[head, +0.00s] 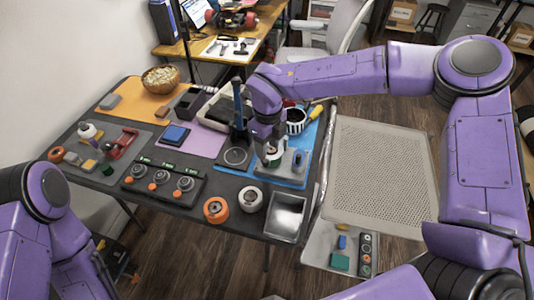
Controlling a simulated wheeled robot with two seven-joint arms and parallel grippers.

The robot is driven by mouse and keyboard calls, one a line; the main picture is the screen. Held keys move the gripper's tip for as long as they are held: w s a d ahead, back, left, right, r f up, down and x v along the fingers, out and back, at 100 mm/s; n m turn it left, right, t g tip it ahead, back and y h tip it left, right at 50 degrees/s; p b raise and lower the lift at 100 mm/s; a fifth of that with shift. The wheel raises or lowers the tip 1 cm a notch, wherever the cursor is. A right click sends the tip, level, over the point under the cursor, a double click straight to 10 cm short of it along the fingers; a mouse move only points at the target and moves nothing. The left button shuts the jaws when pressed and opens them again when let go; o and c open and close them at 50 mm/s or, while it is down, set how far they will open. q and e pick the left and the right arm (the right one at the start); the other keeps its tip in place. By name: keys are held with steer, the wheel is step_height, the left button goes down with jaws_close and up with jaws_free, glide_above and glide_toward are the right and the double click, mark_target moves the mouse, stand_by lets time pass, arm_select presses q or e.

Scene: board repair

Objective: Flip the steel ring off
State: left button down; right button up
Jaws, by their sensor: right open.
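A dark panel (150,196) lies at the front left of the table. It carries a row of round silver-rimmed controls (162,177), with orange parts in front of them and small green marks behind. A thin pale ring (236,156) also shows on a dark square plate near the table's middle. I cannot tell for sure which is the steel ring.
An orange roll (216,210), a white roll (250,199) and a metal tray (286,216) stand along the front edge. A wicker bowl (160,79) is at the back. A dark blue upright tool (238,105) stands close left of my right gripper.

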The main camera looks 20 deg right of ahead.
mark_target(267, 161)
steer(key=f, duration=0.5)
steer(key=shift+w+a+f+p, duration=0.15)
steer(key=shift+w+f+p, duration=0.1)
steer(key=shift+p, duration=0.1)
steer(key=shift+f, duration=0.45)
steer(key=shift+s, duration=0.15)
jaws_close()
steer(key=shift+r, duration=0.1)
